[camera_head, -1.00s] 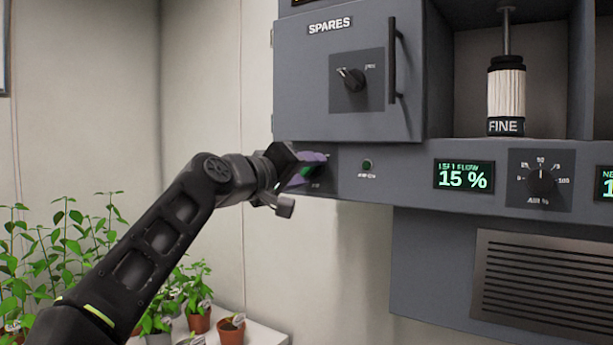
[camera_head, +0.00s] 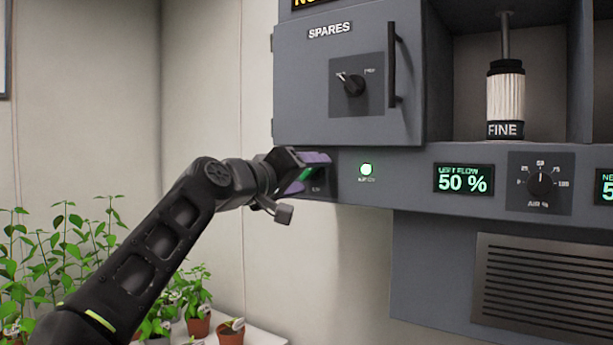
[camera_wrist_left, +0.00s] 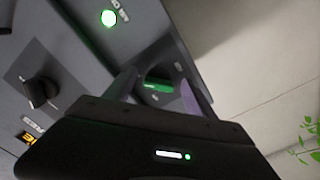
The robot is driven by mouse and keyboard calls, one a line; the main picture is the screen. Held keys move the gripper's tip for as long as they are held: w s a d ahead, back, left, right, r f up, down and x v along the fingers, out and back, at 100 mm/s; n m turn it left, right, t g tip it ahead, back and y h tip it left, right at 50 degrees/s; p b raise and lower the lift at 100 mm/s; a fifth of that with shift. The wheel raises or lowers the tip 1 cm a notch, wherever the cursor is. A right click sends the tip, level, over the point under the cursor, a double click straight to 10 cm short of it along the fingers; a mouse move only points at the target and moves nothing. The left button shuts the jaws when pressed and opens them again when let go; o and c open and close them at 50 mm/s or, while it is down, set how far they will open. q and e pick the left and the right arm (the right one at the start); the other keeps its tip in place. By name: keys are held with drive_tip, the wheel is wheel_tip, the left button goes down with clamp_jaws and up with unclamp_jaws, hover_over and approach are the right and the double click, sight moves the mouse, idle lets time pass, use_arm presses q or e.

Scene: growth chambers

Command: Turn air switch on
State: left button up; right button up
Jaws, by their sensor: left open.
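The air switch (camera_wrist_left: 157,86) is a green-lit rocker on a dark plate at the left end of the grey panel. In the head view my gripper mostly hides it, with a green strip showing between the fingers. My left gripper (camera_head: 314,172) is open at the switch, its purple-padded fingers on either side of it. In the left wrist view the fingers (camera_wrist_left: 155,95) also stand apart around the switch; contact is unclear. The indicator lamp (camera_head: 366,169) to the right glows bright green; it also shows in the wrist view (camera_wrist_left: 109,18). The left flow display (camera_head: 464,179) reads 50 %.
The spares cabinet (camera_head: 345,120), with a knob and a bar handle, is just above. An air dial (camera_head: 541,183) and a vent grille (camera_head: 540,290) are to the right. Potted plants (camera_head: 198,318) stand at lower left.

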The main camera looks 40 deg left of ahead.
use_arm(q)
drive_tip(key=shift+s, duration=0.1)
drive_tip(key=s+b, duration=0.2)
drive_tip(key=s, duration=0.5)
drive_tip(key=shift+s, duration=0.3)
idle(0.3)
